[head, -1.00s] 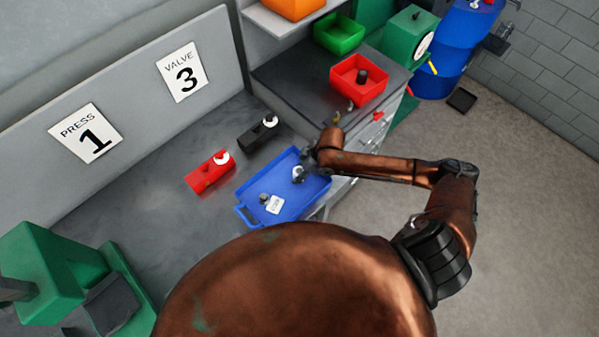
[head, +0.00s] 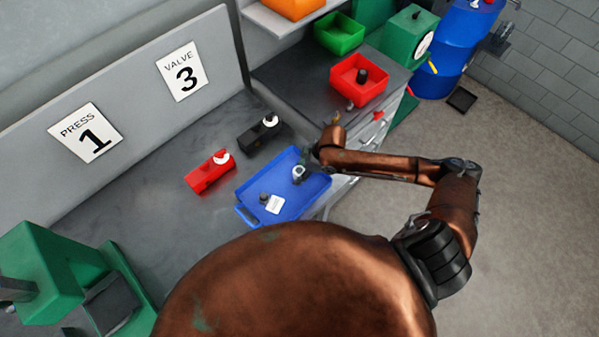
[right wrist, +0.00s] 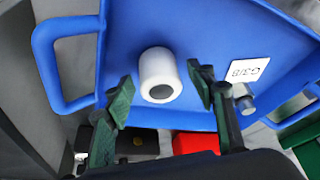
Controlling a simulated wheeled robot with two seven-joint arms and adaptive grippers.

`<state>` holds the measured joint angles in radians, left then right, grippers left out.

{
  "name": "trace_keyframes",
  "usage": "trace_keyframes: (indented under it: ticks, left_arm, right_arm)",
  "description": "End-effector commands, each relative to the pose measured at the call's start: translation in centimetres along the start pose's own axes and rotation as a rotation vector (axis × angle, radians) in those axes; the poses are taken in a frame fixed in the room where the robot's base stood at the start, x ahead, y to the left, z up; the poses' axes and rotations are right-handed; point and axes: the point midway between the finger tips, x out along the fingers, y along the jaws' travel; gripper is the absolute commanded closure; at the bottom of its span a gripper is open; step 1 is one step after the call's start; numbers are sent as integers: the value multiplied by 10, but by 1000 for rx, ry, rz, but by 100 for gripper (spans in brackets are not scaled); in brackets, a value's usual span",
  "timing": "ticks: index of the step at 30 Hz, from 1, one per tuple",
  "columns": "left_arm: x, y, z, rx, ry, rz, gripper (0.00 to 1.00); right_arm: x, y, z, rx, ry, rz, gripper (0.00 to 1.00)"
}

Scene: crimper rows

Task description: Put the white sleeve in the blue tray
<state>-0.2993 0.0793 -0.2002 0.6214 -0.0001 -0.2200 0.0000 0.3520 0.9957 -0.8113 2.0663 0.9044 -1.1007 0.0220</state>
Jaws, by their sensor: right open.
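The white sleeve (head: 298,173) stands in the blue tray (head: 243,213), near its far right end. In the right wrist view the sleeve (right wrist: 159,70) shows its dark bore, and the tray (right wrist: 205,45) lies beneath it. My right gripper (head: 306,157) is open just above the sleeve. In the right wrist view its two fingers are spread on either side of the sleeve, with gaps between them and it. My left gripper is not in view.
A label card (head: 275,204) and a grey cylindrical part (head: 264,197) are in the tray. A red block (head: 207,176) and a black block (head: 255,136), each with a white round part, stand behind the tray. A red bin (head: 345,90) stands on the dark counter.

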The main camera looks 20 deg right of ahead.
Motion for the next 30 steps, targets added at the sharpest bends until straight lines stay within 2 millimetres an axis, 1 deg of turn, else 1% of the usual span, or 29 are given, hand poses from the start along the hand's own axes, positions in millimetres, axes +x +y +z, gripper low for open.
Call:
trace_keyframes:
  ticks: [9,12,15,18,21,30]
  left_arm:
    - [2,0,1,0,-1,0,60]
    - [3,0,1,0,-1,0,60]
    - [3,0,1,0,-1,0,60]
    - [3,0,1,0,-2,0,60]
    - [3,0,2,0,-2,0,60]
    - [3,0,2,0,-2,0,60]
  right_arm:
    - [-66,2,1,-2,-1,5,49]
    - [-84,1,1,-2,-1,4,49]
    - [-98,1,1,0,-1,3,49]
    - [-107,1,0,-1,0,3,49]
    - [-110,0,0,0,0,1,49]
    - [-111,0,0,0,0,0,49]
